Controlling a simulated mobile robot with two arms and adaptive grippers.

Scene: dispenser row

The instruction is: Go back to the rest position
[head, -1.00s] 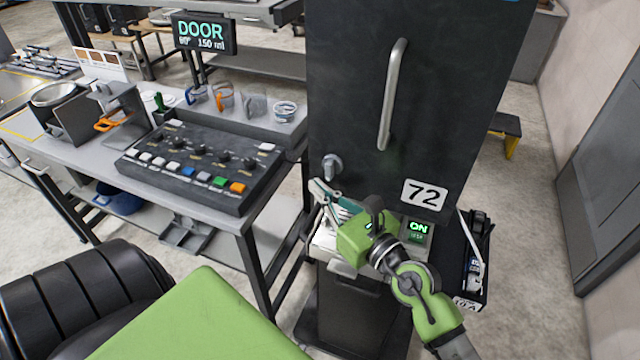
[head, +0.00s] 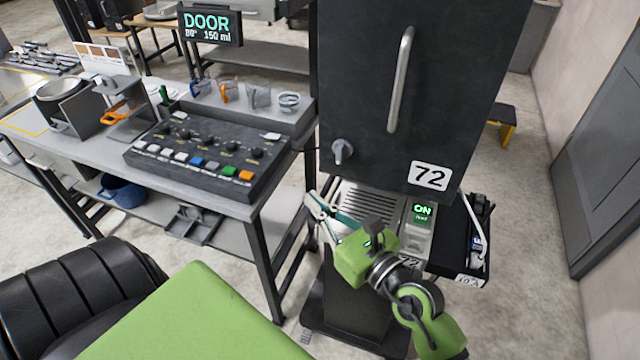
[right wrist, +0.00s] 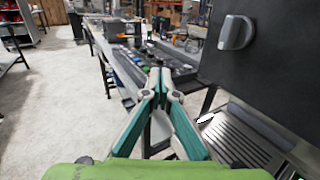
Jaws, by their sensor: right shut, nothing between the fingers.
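My right gripper (head: 316,200) is green with grey and teal fingers, in front of the dark dispenser cabinet (head: 400,150) and close to its slotted drip tray (head: 368,212). In the right wrist view its fingertips (right wrist: 160,77) meet, with nothing between them. The tray lies to the right of the fingers there. The cabinet carries a long handle (head: 401,80), a grey knob (head: 342,151) and a "72" label (head: 430,176). A green "ON" display (head: 422,211) is lit beside the tray. My left gripper is out of view.
A button panel (head: 205,150) sits on the workbench (head: 85,148) at left, with several cups (head: 258,94) behind it. A "DOOR 80° 150 ml" display (head: 210,26) stands above. A side bin (head: 470,235) hangs right of the cabinet. Floor (head: 540,215) is clear at right.

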